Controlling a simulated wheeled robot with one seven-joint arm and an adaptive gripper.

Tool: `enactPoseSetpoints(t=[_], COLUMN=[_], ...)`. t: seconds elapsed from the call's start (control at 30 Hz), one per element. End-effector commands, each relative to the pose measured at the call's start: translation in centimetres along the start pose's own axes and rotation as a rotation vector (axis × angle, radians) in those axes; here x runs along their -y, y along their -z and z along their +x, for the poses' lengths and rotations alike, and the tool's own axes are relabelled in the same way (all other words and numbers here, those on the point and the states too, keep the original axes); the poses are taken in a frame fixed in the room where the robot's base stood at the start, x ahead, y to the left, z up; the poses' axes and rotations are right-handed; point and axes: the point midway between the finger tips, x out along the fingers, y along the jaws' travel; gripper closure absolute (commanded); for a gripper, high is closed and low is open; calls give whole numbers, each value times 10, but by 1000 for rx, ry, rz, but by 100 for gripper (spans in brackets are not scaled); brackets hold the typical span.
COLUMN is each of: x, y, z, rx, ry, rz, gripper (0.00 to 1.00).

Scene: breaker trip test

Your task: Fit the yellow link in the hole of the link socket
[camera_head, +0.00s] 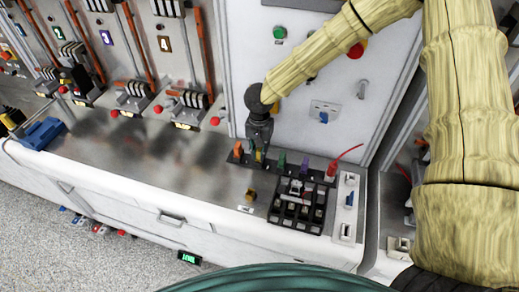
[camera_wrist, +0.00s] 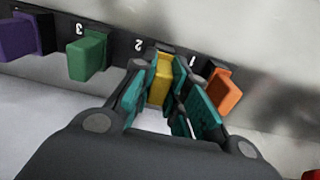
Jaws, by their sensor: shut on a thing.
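The yellow link (camera_wrist: 160,80) stands in a black numbered rack (camera_wrist: 118,50), by the mark 2, between an orange link (camera_wrist: 223,95) and a green link (camera_wrist: 87,55). My gripper (camera_wrist: 165,100) is shut on the yellow link, with a teal pad on each side of it. In the head view my gripper (camera_head: 258,148) points down over the rack, and the yellow link (camera_head: 259,156) shows just below it. A small dark and yellow fitting (camera_head: 250,195) on the bench in front of the rack may be the link socket; its hole is not clear.
A purple link (camera_head: 304,167) and a red plug (camera_head: 331,170) with a cable are further right. A black tray (camera_head: 298,207) with several compartments stands on the bench in front. A panel (camera_head: 318,80) rises behind the rack. The bench (camera_head: 150,165) at left is clear.

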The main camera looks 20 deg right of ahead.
Motion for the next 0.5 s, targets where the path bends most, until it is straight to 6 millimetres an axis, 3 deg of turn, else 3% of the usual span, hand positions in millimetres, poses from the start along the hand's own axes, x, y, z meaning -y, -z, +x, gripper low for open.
enactPoseSetpoints(t=[0.43,0.47,0.5], x=[0,0,0], y=[0,0,0], z=[8,8,8], rx=[-1,-1,-1], ry=[0,0,0], rz=[-1,-1,-1], gripper=[100,79,72])
